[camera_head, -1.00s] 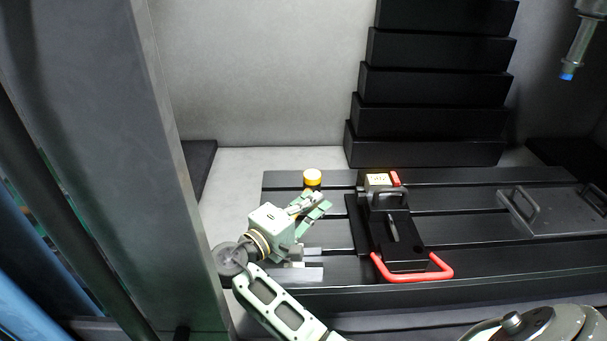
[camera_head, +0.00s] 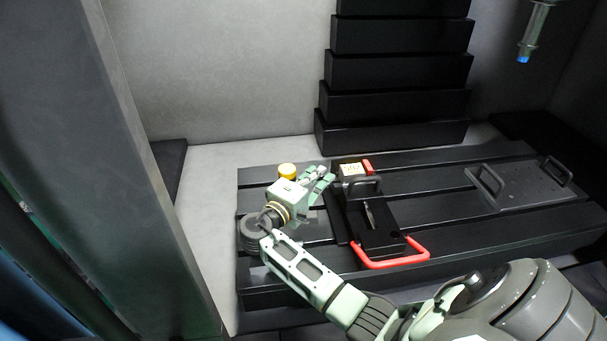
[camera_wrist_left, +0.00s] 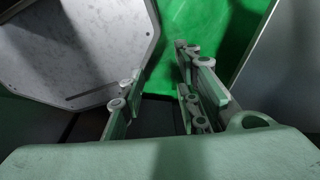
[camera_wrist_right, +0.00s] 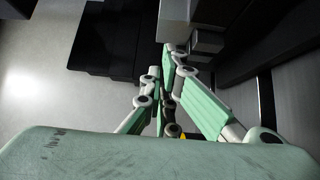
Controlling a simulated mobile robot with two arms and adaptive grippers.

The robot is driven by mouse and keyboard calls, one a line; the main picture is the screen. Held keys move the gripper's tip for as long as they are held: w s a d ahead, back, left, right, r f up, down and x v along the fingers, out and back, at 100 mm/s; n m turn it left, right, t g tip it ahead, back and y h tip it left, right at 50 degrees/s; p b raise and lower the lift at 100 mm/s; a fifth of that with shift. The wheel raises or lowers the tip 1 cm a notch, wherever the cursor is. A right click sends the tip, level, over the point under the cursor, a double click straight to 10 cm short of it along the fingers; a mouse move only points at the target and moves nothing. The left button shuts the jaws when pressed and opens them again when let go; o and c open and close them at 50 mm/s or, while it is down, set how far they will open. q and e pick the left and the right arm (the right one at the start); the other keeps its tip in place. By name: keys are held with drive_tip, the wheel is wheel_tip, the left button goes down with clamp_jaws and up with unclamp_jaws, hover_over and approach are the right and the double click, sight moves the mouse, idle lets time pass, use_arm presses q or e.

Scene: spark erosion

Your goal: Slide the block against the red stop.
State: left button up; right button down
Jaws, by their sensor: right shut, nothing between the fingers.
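The block (camera_head: 351,170), pale on top with dark marks, sits at the back end of the black fixture in the head view. The red stop (camera_head: 368,167) is just right of it; I cannot tell whether they touch. My right gripper (camera_head: 326,176) is shut and empty, to the left of the block with its fingertips towards it. In the right wrist view its fingers (camera_wrist_right: 166,80) are together, with a pale grey piece just beyond the tips. My left gripper (camera_wrist_left: 155,90) shows only in its wrist view, fingers apart, nothing seen between them.
The black fixture (camera_head: 375,228) has a dark handle and a red bar (camera_head: 395,262) at its front. A yellow-topped cylinder (camera_head: 287,171) stands behind my right wrist. A dark plate with two handles (camera_head: 520,187) lies at right. Black stepped covers (camera_head: 395,105) rise behind.

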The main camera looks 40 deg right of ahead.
sight(347, 172)
drive_tip(key=shift+s+d, duration=0.5)
drive_tip(key=shift+d, duration=0.3)
drive_tip(key=shift+s+d, duration=0.5)
drive_tip(key=shift+d, duration=0.3)
drive_tip(key=shift+w, duration=0.1)
